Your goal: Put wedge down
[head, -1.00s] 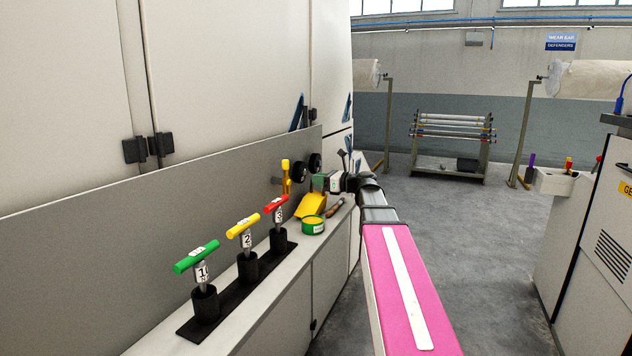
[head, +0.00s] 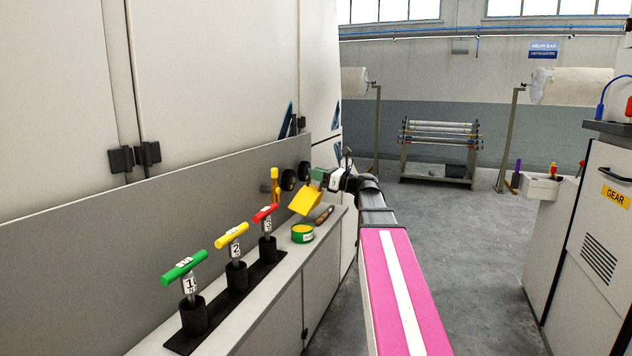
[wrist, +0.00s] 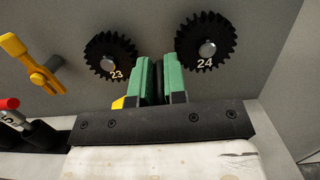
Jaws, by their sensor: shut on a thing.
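The yellow wedge (head: 306,200) is at my gripper's end in the head view, tilted, above the far part of the ledge. My gripper (head: 317,176) has green fingers and is shut on the wedge. In the wrist view my gripper (wrist: 159,70) points at the grey panel, between and below two black gears. Only a small yellow piece of the wedge (wrist: 118,103) shows there, beside the left finger. The rest is hidden behind the gripper. A clear gap shows between the wedge and the green tin in the head view.
On the ledge (head: 235,340) stand a green tin (head: 302,234), a brown-handled tool (head: 324,214) and T-handles in green (head: 184,267), yellow (head: 232,235) and red (head: 265,213). A yellow lever (head: 275,187) and black gears (head: 289,179) are on the panel.

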